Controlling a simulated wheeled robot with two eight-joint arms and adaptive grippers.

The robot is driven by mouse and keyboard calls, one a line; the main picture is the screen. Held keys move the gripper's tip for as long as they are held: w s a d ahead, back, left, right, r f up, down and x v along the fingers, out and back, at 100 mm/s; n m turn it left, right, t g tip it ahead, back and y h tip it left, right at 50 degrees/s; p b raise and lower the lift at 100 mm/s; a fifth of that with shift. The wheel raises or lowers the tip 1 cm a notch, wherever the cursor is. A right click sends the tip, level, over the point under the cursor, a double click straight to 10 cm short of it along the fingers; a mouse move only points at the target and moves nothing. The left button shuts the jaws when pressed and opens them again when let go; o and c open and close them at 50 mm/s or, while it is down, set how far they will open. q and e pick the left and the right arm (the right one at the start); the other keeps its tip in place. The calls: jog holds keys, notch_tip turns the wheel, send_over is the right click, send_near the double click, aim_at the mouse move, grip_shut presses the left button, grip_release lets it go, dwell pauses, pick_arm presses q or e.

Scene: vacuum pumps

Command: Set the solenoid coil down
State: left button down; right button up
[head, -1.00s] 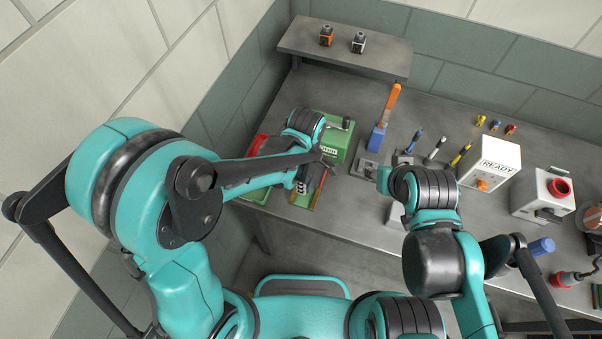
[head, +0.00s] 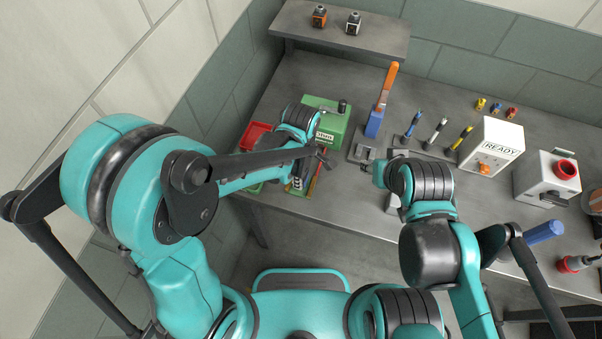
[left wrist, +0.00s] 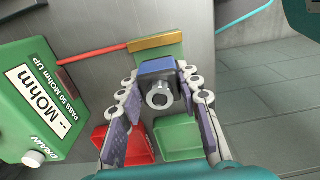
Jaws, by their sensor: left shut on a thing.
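The solenoid coil (left wrist: 158,84) has a dark blue-grey body and a round metal end facing the left wrist camera. My left gripper (left wrist: 161,100) is shut on it, with one finger on each side. Below it in the left wrist view are a red tray (left wrist: 141,150) and a green tray (left wrist: 180,138). The gap between coil and trays cannot be told. In the head view, my left gripper (head: 298,183) is over the front left of the bench, mostly hidden by its arm. My right gripper (head: 380,172) is at the bench's middle, its fingertips unclear.
A green MOhm tester (head: 328,122) stands behind the left gripper; in the left wrist view it is close at left. A red rod (left wrist: 95,55) lies beside it. Two coils, orange (head: 319,15) and white (head: 353,22), sit on the shelf. A READY box (head: 491,145) stands right.

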pick_arm(q)
jog(key=shift+f, duration=0.3)
jog(key=shift+f+b, duration=0.65)
jog(key=shift+b, duration=0.1)
jog(key=shift+f, duration=0.2)
jog(key=c, duration=1)
grip_release()
notch_tip(320, 180, up, 12)
jog(key=shift+r, duration=0.1)
